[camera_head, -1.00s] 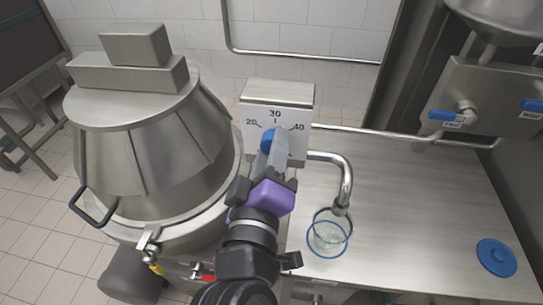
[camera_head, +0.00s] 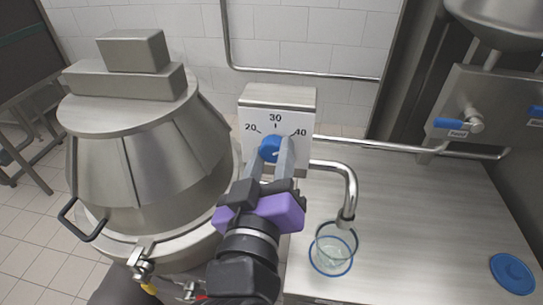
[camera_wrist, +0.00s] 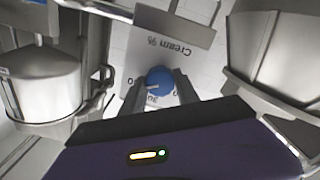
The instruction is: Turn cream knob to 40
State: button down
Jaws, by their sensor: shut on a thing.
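The cream knob (camera_head: 270,148) is a round blue knob on a white dial panel (camera_head: 262,107) marked 20, 30 and 40, below a steel box top. A small white mark on the knob points to the right, roughly toward the 40 side; its exact reading is hard to tell. In the wrist view the knob (camera_wrist: 160,80) sits below an upside-down "Cream %" label (camera_wrist: 172,46). My gripper (camera_head: 271,163) is shut on the knob, one finger on each side. The fingers partly hide the lower dial.
A large steel vat (camera_head: 150,150) stands close on the left. A curved steel spout (camera_head: 349,185) hangs over a blue-rimmed glass (camera_head: 331,258) on the steel counter (camera_head: 420,215). A blue disc (camera_head: 512,273) lies at right. Blue-handled taps (camera_head: 449,123) are behind.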

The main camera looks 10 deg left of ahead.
jog(key=shift+f, duration=0.15)
jog(key=c, duration=0.9)
grip_release()
jog(key=shift+s, duration=0.15)
jog(key=s, duration=0.7)
jog(key=shift+s+b, duration=0.3)
jog(key=shift+b, duration=0.05)
